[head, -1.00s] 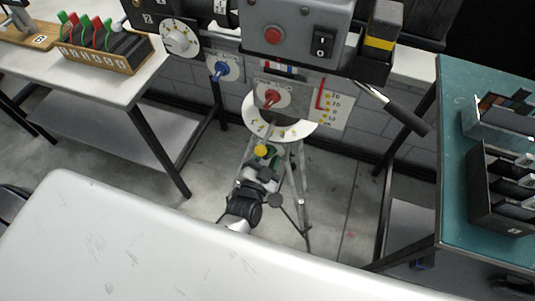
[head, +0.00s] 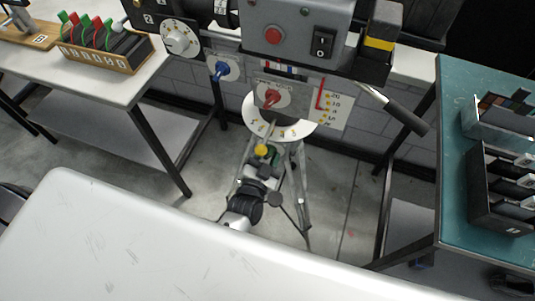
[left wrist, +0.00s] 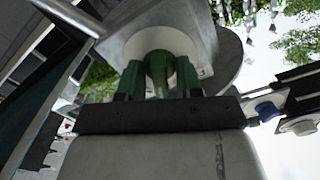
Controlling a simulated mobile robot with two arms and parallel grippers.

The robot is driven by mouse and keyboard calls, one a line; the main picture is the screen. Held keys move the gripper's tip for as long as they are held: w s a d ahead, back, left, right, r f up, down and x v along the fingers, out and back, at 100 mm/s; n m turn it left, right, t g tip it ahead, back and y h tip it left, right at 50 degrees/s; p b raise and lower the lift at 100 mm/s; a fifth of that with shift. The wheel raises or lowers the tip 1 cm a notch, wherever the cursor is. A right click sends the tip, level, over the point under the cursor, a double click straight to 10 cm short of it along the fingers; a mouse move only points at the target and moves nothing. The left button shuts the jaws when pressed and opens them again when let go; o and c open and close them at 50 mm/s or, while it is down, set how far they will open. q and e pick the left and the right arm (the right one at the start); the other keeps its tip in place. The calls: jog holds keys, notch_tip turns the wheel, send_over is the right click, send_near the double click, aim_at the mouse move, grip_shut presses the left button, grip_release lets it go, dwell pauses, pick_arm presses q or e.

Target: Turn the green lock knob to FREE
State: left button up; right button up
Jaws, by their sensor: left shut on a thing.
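The green lock knob (head: 275,156) sits under the round white dial plate (head: 292,131) of the tripod head, mostly hidden by my gripper. My left gripper (head: 268,160) reaches up to it from below, in front of the tripod legs. In the left wrist view the knob (left wrist: 159,68) is between the two fingers (left wrist: 158,82), below the pale round underside of the head. The fingers are shut on it. The FREE mark cannot be read. My right gripper is in neither view.
A black handle (head: 407,114) sticks out right. Benches stand on both sides.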

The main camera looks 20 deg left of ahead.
pick_arm(q)
jog(key=n, duration=0.5)
jog(key=shift+p, duration=0.35)
jog(key=n, duration=0.5)
jog(key=shift+n, duration=0.3)
jog(key=o, duration=0.6)
jog(key=shift+c, duration=0.2)
jog(key=shift+s, duration=0.1)
jog(key=s+b, duration=0.1)
jog(key=s, duration=0.9)
jog(key=shift+s+a, duration=0.2)
jog(key=shift+s, duration=0.1)
